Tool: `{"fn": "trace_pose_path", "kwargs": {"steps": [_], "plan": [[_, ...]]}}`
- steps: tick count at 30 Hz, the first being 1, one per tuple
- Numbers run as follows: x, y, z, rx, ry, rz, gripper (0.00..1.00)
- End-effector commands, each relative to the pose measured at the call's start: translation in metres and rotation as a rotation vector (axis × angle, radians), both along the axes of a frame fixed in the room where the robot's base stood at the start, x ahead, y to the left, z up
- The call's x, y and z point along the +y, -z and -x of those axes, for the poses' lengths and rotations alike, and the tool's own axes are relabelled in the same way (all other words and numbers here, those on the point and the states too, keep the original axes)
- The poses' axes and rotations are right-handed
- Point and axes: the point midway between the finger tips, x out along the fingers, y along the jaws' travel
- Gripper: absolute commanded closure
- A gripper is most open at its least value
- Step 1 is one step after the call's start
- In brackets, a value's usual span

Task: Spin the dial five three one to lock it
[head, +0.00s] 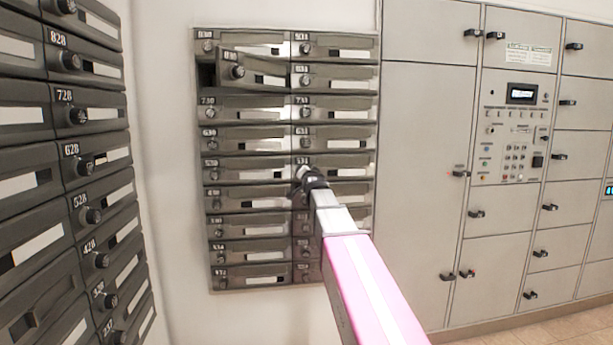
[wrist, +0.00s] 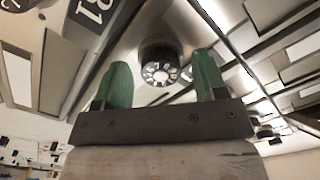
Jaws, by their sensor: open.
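The mailbox labelled 531 (head: 350,161) is in the right column of the grey mailbox bank on the middle wall. My gripper (head: 308,183) is at the left end of this row and hides its dial in the head view. In the wrist view a round black dial (wrist: 161,72) with white numbers on its face shows in the gap between the two green fingers of my gripper (wrist: 162,62). The fingers are open, with space visible on both sides of the dial. I cannot tell how deep the dial is between them. The dial's exact setting is too small to read.
One door (head: 262,72) near the top of the left column stands ajar. Another dark mailbox bank (head: 75,170) fills the left wall. Grey lockers (head: 425,150) with a keypad panel (head: 514,130) stand at the right. Bare wall (head: 168,150) separates the two mailbox banks.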

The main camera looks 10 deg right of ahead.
Motion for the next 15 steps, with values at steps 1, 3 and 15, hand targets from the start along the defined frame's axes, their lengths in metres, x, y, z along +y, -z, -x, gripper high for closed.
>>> {"fn": "trace_pose_path", "kwargs": {"steps": [1,3,15], "plan": [[0.0,0.0,0.0,0.0,0.0,0.0,0.35],[0.0,0.0,0.001,-0.001,0.0,0.0,0.35],[0.0,0.0,0.051,-0.001,0.0,0.0,0.35]]}}
